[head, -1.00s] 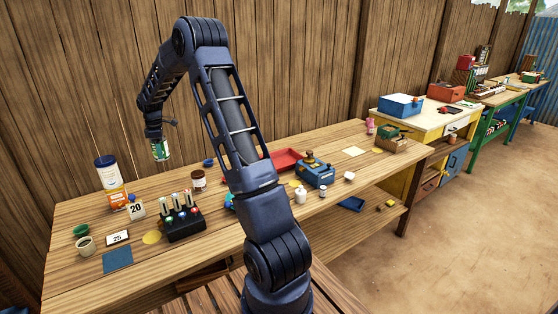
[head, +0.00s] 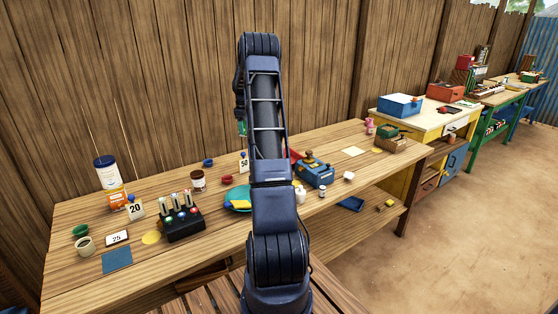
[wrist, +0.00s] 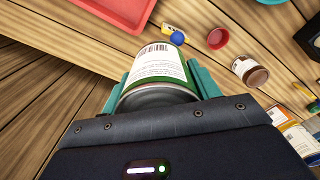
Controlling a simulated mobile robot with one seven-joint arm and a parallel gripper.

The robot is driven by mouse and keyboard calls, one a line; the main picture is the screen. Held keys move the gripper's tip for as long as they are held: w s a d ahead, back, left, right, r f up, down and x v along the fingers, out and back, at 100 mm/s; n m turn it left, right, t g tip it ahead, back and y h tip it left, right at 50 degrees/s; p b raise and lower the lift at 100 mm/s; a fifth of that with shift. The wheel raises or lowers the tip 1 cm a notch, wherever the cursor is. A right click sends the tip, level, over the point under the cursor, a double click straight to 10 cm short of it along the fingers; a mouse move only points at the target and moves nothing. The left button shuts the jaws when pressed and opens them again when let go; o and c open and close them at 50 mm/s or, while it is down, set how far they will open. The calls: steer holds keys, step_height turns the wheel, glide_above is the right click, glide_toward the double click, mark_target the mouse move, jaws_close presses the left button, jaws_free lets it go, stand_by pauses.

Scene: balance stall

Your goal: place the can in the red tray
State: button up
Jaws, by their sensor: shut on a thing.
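The can (wrist: 158,72), with a white and green label and a barcode, is held between the teal fingers of my gripper (wrist: 159,66) in the wrist view. My gripper is shut on it. In the head view my own arm hides most of the gripper and can; only a small green bit shows beside the arm. The red tray (wrist: 118,10) is at the top left of the wrist view, apart from the can and cut off by the frame edge. In the head view only a sliver of the red tray (head: 292,154) shows past my arm.
A brown jar (head: 198,181), a teal plate (head: 236,207) and a blue box with a lever (head: 317,174) stand on the wooden bench (head: 75,212). A black rack with several vials (head: 185,228) is nearer the front. A plank wall (head: 160,80) rises behind.

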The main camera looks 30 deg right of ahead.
steer(key=s+d+m, duration=0.2)
steer(key=s+d, duration=0.1)
steer(key=d, duration=0.6)
steer(key=s+d+m, duration=0.1)
steer(key=s+d, duration=0.2)
steer(key=d, duration=0.5)
step_height(320, 180, down, 20)
steer(key=shift+s+d+f, duration=0.1)
steer(key=shift+d, duration=0.05)
steer(key=o, duration=1.2)
steer(key=shift+f, duration=0.15)
steer(key=shift+o, duration=0.2)
